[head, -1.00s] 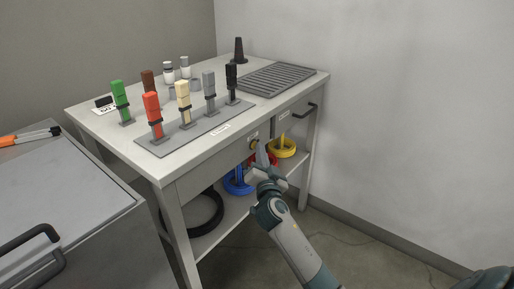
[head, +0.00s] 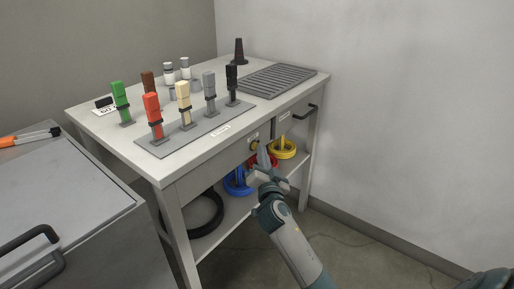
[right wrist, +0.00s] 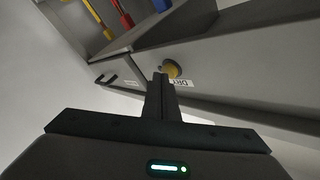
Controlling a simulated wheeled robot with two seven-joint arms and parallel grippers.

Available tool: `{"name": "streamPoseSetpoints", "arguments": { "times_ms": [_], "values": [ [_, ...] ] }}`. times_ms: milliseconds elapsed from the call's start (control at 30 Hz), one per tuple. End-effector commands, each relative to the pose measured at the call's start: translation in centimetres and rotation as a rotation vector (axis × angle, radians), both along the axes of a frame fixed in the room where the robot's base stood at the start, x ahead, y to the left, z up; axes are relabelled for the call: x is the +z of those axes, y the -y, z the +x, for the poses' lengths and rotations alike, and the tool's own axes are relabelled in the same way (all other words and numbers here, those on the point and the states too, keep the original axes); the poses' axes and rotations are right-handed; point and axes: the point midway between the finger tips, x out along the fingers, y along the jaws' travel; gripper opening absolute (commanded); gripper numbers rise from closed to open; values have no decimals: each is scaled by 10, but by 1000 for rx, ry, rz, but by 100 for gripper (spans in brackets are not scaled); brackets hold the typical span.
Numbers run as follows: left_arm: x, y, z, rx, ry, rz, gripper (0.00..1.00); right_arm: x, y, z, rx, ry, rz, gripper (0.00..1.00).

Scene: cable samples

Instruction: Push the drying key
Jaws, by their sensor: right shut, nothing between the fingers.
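The drying key is a round yellow button (head: 254,146) on the front panel of the table, and it also shows in the right wrist view (right wrist: 171,69). A white label (right wrist: 181,84) reading "DRY" sits beside it. My right gripper (head: 263,154) is shut and empty, just in front of the panel, right of and slightly below the button. In the right wrist view, its closed fingertips (right wrist: 160,78) overlap the button's left edge; whether they touch it I cannot tell. My left gripper is not in view.
The table top (head: 100,127) bears a grey rack (head: 205,131) of coloured samples and a ribbed grey mat (head: 275,79). A drawer handle (head: 305,111) juts out right of the button. Blue (head: 238,183) and yellow (head: 283,150) coils lie on the shelf below.

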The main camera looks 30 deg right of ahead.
Motion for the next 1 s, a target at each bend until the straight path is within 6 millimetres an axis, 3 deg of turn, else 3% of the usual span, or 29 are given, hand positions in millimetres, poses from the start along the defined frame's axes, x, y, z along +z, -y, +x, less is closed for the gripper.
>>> {"name": "streamPoseSetpoints", "arguments": {
  "times_ms": [1000],
  "values": [
    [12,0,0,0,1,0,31,0,23,-56,-1,-1,0,0]
  ]
}}
